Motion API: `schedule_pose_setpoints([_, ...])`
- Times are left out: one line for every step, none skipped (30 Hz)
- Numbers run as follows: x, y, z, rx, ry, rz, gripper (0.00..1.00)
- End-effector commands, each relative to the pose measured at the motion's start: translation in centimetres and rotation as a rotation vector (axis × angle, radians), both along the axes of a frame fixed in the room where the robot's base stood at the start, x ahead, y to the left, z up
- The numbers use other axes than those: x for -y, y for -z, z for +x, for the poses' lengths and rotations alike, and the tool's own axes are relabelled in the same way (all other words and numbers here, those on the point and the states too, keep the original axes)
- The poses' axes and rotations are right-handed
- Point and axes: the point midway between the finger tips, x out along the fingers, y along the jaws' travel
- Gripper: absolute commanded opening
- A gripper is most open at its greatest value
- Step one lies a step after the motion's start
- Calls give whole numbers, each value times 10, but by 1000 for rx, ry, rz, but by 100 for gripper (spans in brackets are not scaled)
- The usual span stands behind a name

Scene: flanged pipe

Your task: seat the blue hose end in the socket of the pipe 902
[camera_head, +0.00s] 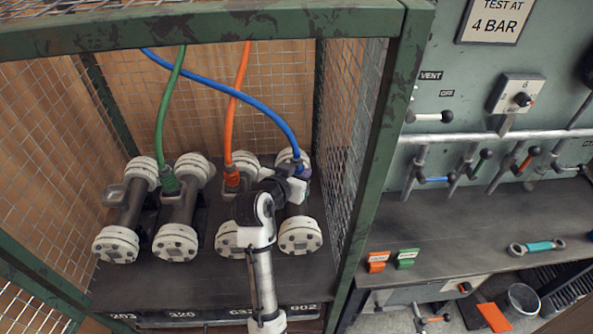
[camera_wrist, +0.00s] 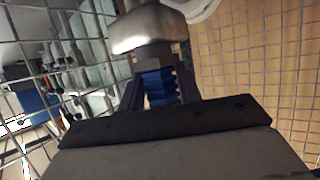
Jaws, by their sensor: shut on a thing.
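The pipe 902 (camera_head: 300,236) is the rightmost of the flanged pipes on the cage floor, above the label "902". The blue hose (camera_head: 232,92) arches down from the upper left to this pipe. My gripper (camera_head: 299,178) is at the pipe's middle, shut on the blue hose end (camera_wrist: 157,88). In the wrist view the ribbed blue end sits between my two dark fingers, in line with a metal collar and rounded metal body (camera_wrist: 148,32). The end meets or nearly meets the collar; how deep it sits I cannot tell. My arm hides the socket in the head view.
Green (camera_head: 168,115) and orange (camera_head: 237,112) hoses go to neighbouring pipes. A mesh wall (camera_head: 352,120) and green cage post (camera_head: 378,150) stand close on the right. A bench (camera_head: 450,225) with tags and a wrench (camera_head: 537,246) lies beyond the post.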

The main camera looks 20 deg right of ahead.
Motion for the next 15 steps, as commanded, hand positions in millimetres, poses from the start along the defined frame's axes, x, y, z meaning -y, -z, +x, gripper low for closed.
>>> schedule_pose_setpoints([0, 1, 0, 1, 0, -1, 2])
schedule_pose_setpoints([0, 2, 0, 1, 0, -1, 2])
schedule_pose_setpoints([0, 3, 0, 1, 0, -1, 2])
schedule_pose_setpoints([0, 3, 0, 1, 0, -1, 2])
schedule_pose_setpoints([0, 2, 0, 2, 0, -1, 38])
schedule_pose_setpoints([0, 2, 0, 2, 0, -1, 43])
schedule_pose_setpoints([0, 2, 0, 2, 0, -1, 47])
schedule_pose_setpoints([0, 2, 0, 1, 0, 0, 51])
schedule_pose_setpoints([0, 2, 0, 1, 0, -1, 56])
schedule_pose_setpoints([0, 2, 0, 1, 0, -1, 59])
schedule_pose_setpoints([0, 2, 0, 1, 0, -1, 59])
schedule_pose_setpoints([0, 2, 0, 1, 0, -1, 59])
schedule_pose_setpoints([0, 2, 0, 1, 0, -1, 59])
schedule_pose_setpoints([0, 2, 0, 1, 0, -1, 59])
schedule_pose_setpoints([0, 2, 0, 1, 0, -1, 59])
